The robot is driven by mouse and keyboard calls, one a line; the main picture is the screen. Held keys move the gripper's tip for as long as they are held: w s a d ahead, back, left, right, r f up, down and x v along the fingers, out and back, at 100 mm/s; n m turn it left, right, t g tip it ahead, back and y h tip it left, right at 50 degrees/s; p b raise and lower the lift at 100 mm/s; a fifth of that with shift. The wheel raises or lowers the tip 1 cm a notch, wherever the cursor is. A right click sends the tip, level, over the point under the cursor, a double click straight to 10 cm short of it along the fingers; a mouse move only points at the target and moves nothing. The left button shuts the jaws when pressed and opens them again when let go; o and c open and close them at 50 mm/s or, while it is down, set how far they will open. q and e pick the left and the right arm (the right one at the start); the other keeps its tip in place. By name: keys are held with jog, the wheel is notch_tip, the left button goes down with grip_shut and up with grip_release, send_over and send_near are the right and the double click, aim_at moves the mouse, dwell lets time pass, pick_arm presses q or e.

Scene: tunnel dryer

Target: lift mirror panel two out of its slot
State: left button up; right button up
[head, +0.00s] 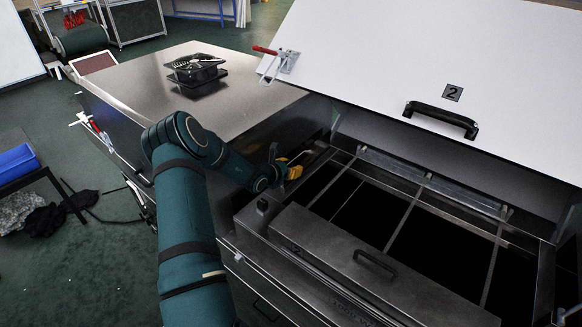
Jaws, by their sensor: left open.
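A large white panel (420,70) marked 2, with a black handle (441,119), stands raised and tilted at the back of the open metal bay. I cannot tell for certain whether it is the mirror panel; no mirror face shows clearly. My left gripper (293,168) is open at the bay's back left corner, below the white panel's lower left edge. A small yellow part shows at its fingers; I cannot tell whether it belongs to the gripper. The fingertips are small and partly hidden. My right gripper is not in view.
The open bay (425,184) has thin metal bars over dark gaps. A metal cover with a handle (375,265) lies along its near side. A red-handled clamp (278,58) sits at the white panel's left edge. A black fan (194,70) stands on the metal top.

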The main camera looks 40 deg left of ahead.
pick_arm(q)
jog(key=shift+w, duration=0.1)
jog(key=shift+c, duration=0.3)
grip_shut()
